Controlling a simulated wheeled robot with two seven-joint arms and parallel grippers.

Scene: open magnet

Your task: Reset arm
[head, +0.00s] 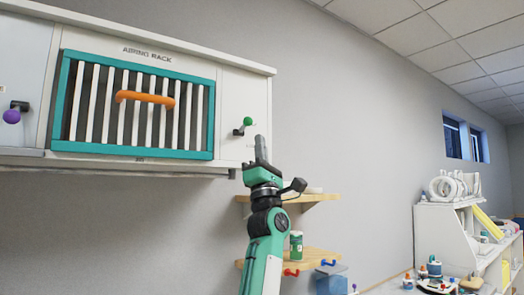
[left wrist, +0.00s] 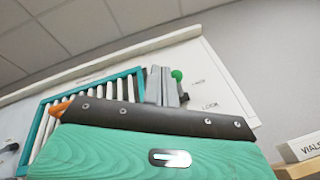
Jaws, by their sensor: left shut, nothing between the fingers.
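My left gripper (head: 261,148) is raised in the middle of the head view, with its fingers together and pointing up. It is empty. It stands just below and right of a green-knobbed lever (head: 246,122) on the cabinet's right panel. In the left wrist view my gripper fingers (left wrist: 167,85) show close beside the green knob (left wrist: 177,75); I cannot tell whether they touch it. My right gripper is in neither view.
A white wall cabinet (head: 238,94) has a teal-framed slatted rack door (head: 186,155) with an orange handle (head: 145,98). A purple-knobbed lever (head: 12,116) is at far left. Wooden shelves (head: 318,258) sit behind my arm. A cluttered white unit (head: 436,225) stands right.

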